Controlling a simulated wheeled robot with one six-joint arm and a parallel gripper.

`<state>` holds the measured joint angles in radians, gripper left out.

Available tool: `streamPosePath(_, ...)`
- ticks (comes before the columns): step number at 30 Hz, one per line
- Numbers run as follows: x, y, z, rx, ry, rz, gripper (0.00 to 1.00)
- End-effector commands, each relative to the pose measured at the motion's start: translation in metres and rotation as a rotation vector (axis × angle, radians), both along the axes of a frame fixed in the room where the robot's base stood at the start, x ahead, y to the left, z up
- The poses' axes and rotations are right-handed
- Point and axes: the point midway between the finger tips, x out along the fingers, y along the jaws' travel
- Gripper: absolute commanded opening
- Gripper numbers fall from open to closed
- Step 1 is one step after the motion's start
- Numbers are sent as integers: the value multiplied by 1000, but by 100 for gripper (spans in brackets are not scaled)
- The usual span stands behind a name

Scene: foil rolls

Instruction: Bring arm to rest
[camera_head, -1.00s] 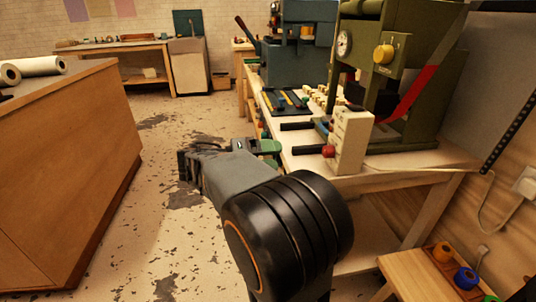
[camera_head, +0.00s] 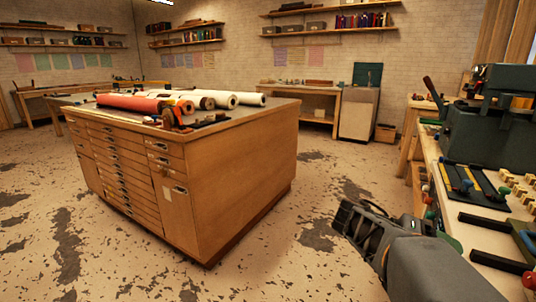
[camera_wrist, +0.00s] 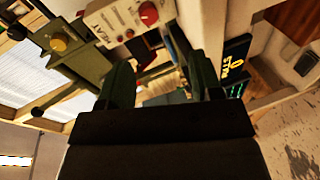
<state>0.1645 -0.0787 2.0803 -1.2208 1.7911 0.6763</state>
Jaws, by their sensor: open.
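My arm enters the head view from the lower right, and its dark end (camera_head: 362,228) is over the floor between the drawer cabinet and the workbench. In the wrist view my gripper (camera_wrist: 157,85) shows two dark green fingers standing apart. No object is visibly held between them. The workbench with a green machine (camera_wrist: 85,55) and a pale control box with a red knob (camera_wrist: 125,20) shows beyond the fingers. My fingertips' exact distance from these cannot be told.
A wooden drawer cabinet (camera_head: 225,180) stands at left centre, with white rolls (camera_head: 225,99) and a red roll (camera_head: 128,103) on top. The workbench (camera_head: 450,215) runs along the right with a blue-grey machine (camera_head: 490,130). Speckled floor is free around the cabinet.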

Motion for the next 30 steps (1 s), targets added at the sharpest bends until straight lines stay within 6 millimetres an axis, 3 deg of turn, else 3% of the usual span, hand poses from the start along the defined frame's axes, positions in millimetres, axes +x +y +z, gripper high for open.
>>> streamPosePath(1,-3,6,23,81,-6,31,59)
streamPosePath(8,-11,53,48,538,-65,235,59)
streamPosePath(15,-10,122,84,934,-204,488,59)
streamPosePath(22,-5,177,123,1162,-366,684,59)
streamPosePath(30,-1,205,147,1262,-477,787,59)
